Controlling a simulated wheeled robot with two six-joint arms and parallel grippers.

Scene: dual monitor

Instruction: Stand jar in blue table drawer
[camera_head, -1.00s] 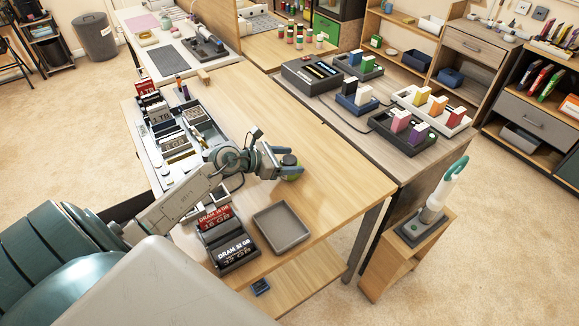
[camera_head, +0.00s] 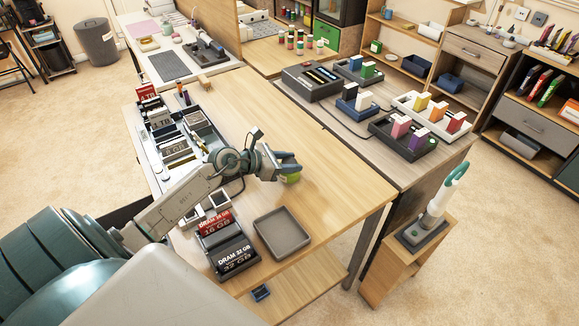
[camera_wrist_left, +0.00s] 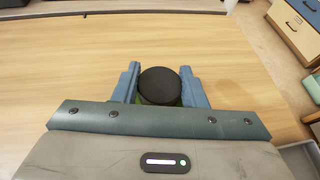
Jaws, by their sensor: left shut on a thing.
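A small green jar (camera_head: 291,178) is held in my left gripper (camera_head: 287,167) above the right part of the wooden table (camera_head: 330,180). In the left wrist view its round black lid (camera_wrist_left: 160,86) sits between the two blue fingers of the left gripper (camera_wrist_left: 160,92), with a little green showing below it. Most of the jar's body is hidden by the fingers. I cannot pick out a blue table drawer for certain. My right gripper is not in view.
A grey tray (camera_head: 282,234) and DRAM boxes (camera_head: 232,252) stand at the table's near edge. A parts organizer (camera_head: 175,145) fills its left side. A grey-topped table (camera_head: 350,130) with coloured blocks adjoins it. A handheld vacuum (camera_head: 430,218) stands at the right. The table's middle is clear.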

